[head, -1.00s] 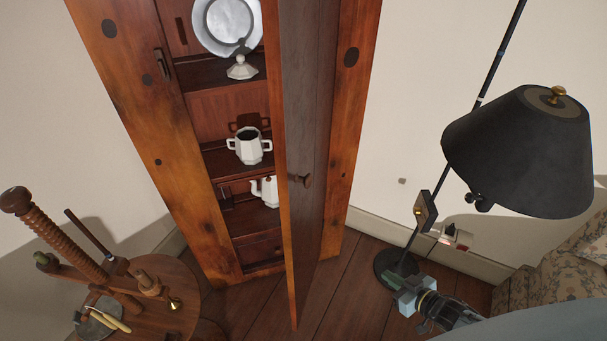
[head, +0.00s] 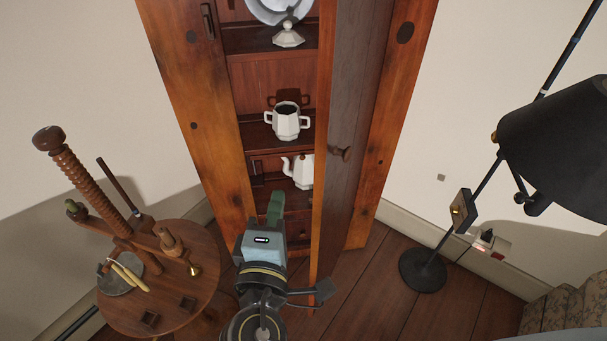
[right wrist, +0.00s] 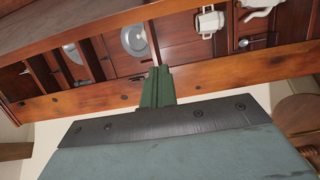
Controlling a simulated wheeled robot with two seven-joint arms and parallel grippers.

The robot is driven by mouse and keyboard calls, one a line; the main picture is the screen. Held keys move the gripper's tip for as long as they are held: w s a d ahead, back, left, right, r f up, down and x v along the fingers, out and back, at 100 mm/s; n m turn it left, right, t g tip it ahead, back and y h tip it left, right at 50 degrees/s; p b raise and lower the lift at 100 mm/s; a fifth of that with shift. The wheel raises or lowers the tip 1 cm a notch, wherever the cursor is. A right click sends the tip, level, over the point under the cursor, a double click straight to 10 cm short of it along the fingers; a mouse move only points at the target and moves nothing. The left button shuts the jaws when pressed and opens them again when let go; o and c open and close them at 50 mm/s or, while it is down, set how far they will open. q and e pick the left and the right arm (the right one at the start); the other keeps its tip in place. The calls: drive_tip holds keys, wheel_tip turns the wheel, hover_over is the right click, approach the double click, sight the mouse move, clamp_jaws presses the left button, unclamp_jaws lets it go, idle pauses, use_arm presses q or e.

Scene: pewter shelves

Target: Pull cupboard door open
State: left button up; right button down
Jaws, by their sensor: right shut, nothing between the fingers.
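The wooden cupboard (head: 205,140) stands in the middle of the head view with its door (head: 352,120) swung partly open toward me. A round wooden knob (head: 340,152) is on the door's face. My right gripper (head: 274,203) is shut and empty, in front of the opening, left of the door's free edge. Its green fingers (right wrist: 157,87) also show in the right wrist view, pointing toward the cupboard front (right wrist: 100,95). I cannot tell whether the gripper or arm touches the door. My left gripper is not in view.
Shelves hold a white two-handled pot (head: 287,122), a teapot (head: 301,170), a lidded piece (head: 289,36) and a plate (head: 280,8). A round wooden table (head: 185,290) with a screw post stands left. A black floor lamp (head: 560,140) stands right.

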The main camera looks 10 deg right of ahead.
drive_tip(key=x, duration=1)
drive_tip(key=s+d, duration=0.2)
drive_tip(key=d, duration=0.1)
drive_tip(key=shift+s+d+r, duration=0.1)
drive_tip(key=shift+s+d, duration=0.1)
drive_tip(key=shift+s, duration=0.15)
drive_tip(key=shift+s+p, duration=0.1)
drive_tip(key=shift+p, duration=0.2)
